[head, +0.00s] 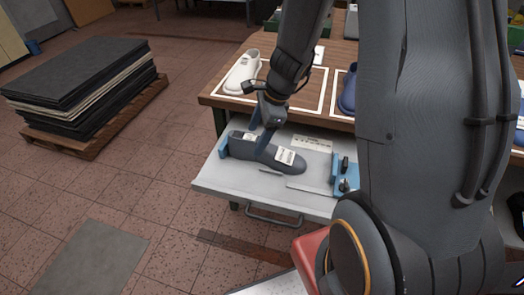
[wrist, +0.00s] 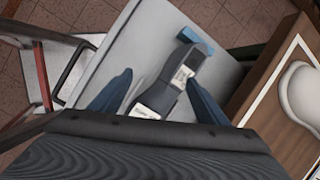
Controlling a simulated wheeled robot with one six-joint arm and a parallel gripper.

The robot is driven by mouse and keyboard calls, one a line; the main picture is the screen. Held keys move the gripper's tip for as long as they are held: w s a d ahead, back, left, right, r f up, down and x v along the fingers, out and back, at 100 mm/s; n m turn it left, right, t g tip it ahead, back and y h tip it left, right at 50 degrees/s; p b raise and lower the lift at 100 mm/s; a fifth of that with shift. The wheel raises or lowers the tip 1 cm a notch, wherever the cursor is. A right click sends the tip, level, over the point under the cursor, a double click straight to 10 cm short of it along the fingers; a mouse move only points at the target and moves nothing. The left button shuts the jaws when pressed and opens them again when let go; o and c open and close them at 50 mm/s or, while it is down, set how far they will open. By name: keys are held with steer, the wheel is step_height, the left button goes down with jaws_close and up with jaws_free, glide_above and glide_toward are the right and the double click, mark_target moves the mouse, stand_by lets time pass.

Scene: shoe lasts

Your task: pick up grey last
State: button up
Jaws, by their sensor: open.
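The grey last (head: 266,153) lies on its side or sole, I cannot tell which, on a pale pull-out shelf (head: 212,180). It carries white labels. My gripper (head: 261,130) is open above it, pointing down, with its blue fingers reaching toward the last's middle. In the wrist view the two blue fingers (wrist: 159,78) stand on either side of the grey last (wrist: 166,94), with gaps visible. The near end of the last is hidden by the gripper body there.
A blue block (head: 223,146) stands at the shelf's left end and a blue fixture (head: 340,176) at its right. A white last (head: 243,70) and a blue last (head: 348,90) stand on the wooden table (head: 213,99). A pallet of dark sheets (head: 80,80) is on the floor.

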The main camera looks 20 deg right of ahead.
mark_target(255, 138)
steer(key=w+f+m, duration=0.1)
steer(key=m, duration=0.1)
steer(key=w+d+f+m, duration=0.1)
steer(key=w+f+m, duration=0.1)
steer(key=m, duration=0.1)
steer(key=shift+w+d+t, duration=0.15)
steer(key=shift+d+t, duration=0.05)
steer(key=shift+t, duration=0.1)
steer(key=shift+w+f+m+y, duration=0.15)
steer(key=shift+f+m+y, duration=0.1)
steer(key=shift+m+y, duration=0.05)
steer(key=shift+x, duration=0.9)
steer(key=shift+d+x, duration=0.2)
steer(key=shift+x, duration=1.15)
steer(key=shift+d+x, duration=0.2)
steer(key=shift+x, duration=1.15)
steer(key=shift+f, duration=0.1)
jaws_close()
